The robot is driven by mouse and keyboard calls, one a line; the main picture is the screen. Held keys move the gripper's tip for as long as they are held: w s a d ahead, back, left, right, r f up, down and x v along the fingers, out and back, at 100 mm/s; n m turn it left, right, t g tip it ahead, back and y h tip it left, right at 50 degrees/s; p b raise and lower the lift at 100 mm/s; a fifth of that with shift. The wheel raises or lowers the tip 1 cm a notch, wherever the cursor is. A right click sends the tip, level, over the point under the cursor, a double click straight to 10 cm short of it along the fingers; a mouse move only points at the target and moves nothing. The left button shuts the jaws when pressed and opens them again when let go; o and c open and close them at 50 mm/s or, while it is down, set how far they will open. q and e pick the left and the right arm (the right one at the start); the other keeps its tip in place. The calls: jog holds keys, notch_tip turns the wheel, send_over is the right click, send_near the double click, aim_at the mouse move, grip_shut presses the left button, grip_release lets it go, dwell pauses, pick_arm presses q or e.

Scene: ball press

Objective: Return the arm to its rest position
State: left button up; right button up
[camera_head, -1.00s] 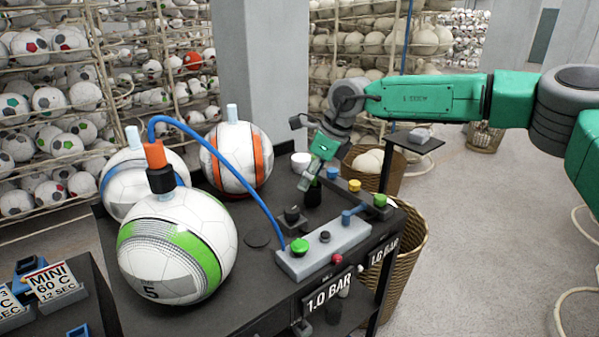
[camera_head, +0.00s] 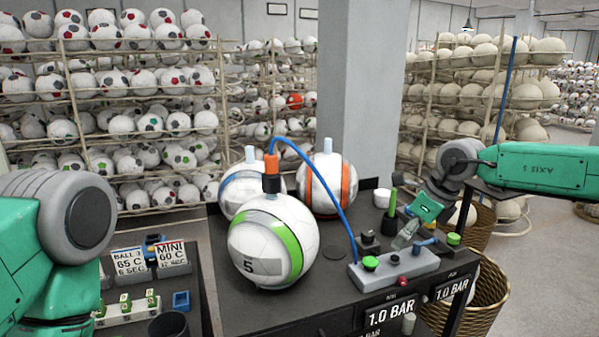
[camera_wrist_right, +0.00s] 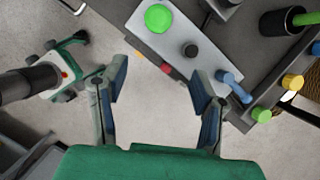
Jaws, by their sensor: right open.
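My right gripper (camera_head: 405,236) is open and hangs over the back of the grey control box (camera_head: 405,267). In the right wrist view its fingers (camera_wrist_right: 157,88) are spread wide with nothing between them, only the floor and the box's edge beyond. The box has a green button (camera_head: 370,262), a black knob and a red knob. A green stick (camera_head: 393,201) stands in a black holder (camera_head: 389,225) left of the gripper, apart from it. My left arm shows at the left edge; its gripper is out of view.
A ball with a green band (camera_head: 272,243) is on the bench, linked by a blue hose (camera_head: 325,180) to the box. Balls with orange (camera_head: 325,187) and blue bands stand behind. A grey pillar (camera_head: 357,95) rises behind the bench. A wicker basket (camera_head: 485,305) stands right.

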jog(key=s+a+f+n+t+h+b, duration=0.1)
jog(key=s+f+n+h+b, duration=0.15)
jog(key=s+f+n, duration=0.65)
jog(key=s+a+f+n+h+b, duration=0.15)
jog(key=s+f+b, duration=0.3)
jog(key=f, duration=1.05)
jog(key=s+f+n+t+h+b, duration=0.1)
jog(key=s+f+n+b, duration=0.2)
jog(key=s+f+n, duration=0.65)
pick_arm(q)
notch_tip(320, 180, down, 16)
jog(key=b, duration=0.6)
jog(key=shift+s+f, duration=0.15)
jog(key=shift+s, duration=0.25)
pick_arm(e)
jog(key=s+d+f+n+g, duration=0.1)
jog(key=s+d+f+n, duration=0.1)
jog(key=s+f, duration=0.2)
jog(key=s+d+f+n+g+y, duration=0.1)
jog(key=s+d+f+n, duration=0.1)
jog(key=s, duration=0.9)
jog(key=s+d+f+n+g, duration=0.2)
jog(key=s+d+f+n, duration=0.1)
jog(key=s+f, duration=0.2)
jog(key=shift+s+f+y, duration=0.3)
jog(key=shift+s+f, duration=0.05)
jog(key=shift+s, duration=0.8)
jog(key=shift+w, duration=0.2)
